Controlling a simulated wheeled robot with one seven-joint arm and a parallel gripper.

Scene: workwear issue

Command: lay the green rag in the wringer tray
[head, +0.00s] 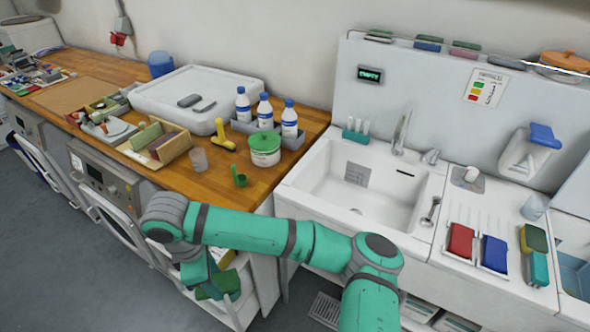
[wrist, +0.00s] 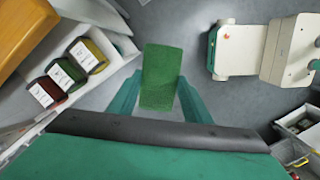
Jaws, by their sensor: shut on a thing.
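My gripper (wrist: 160,98) is shut on the green rag (wrist: 160,75), which sits between its two teal fingers and sticks out past them over the grey floor. In the head view the rag (head: 218,287) shows low in front of the wooden counter, partly hidden by my gripper and arm. No tray is clearly marked as the wringer tray. The white ribbed drainboard (head: 487,212) right of the sink bears a red rag (head: 461,242) and a blue rag (head: 494,253) side by side.
The sink (head: 350,190) is empty. A yellow-green sponge (head: 533,238) and a teal one (head: 538,268) lie right of the rags. Bottles (head: 265,110) and a green-lidded tub (head: 265,150) crowd the counter.

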